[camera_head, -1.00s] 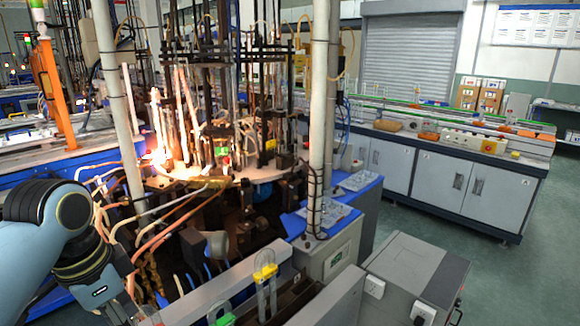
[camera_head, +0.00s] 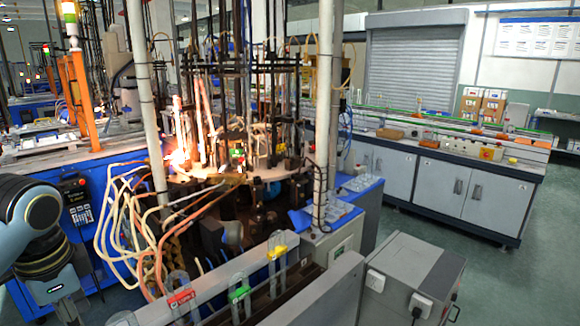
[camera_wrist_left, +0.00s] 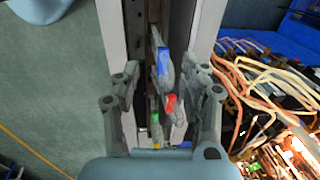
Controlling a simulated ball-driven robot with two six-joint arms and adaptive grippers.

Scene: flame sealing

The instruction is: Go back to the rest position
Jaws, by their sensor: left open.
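My left arm comes in at the left edge of the head view, and its gripper is cut off at the bottom left. In the left wrist view my left gripper (camera_wrist_left: 162,95) is open, with its fingers apart above a row of glass tubes. These tubes carry a blue label (camera_wrist_left: 163,62), a red label (camera_wrist_left: 170,102) and a green label (camera_wrist_left: 155,118). In the head view the red-labelled tube (camera_head: 181,297), green-labelled tube (camera_head: 239,293) and yellow-labelled tube (camera_head: 277,254) stand in a long rail. No tube shows clearly held. My right gripper is out of view.
The sealing machine (camera_head: 240,165) with glowing flames (camera_head: 178,155) and loose hoses (camera_head: 125,215) stands beyond the rail. A grey box (camera_head: 415,275) stands right of the rail. A long workbench (camera_head: 450,180) is at the back right, with open floor before it.

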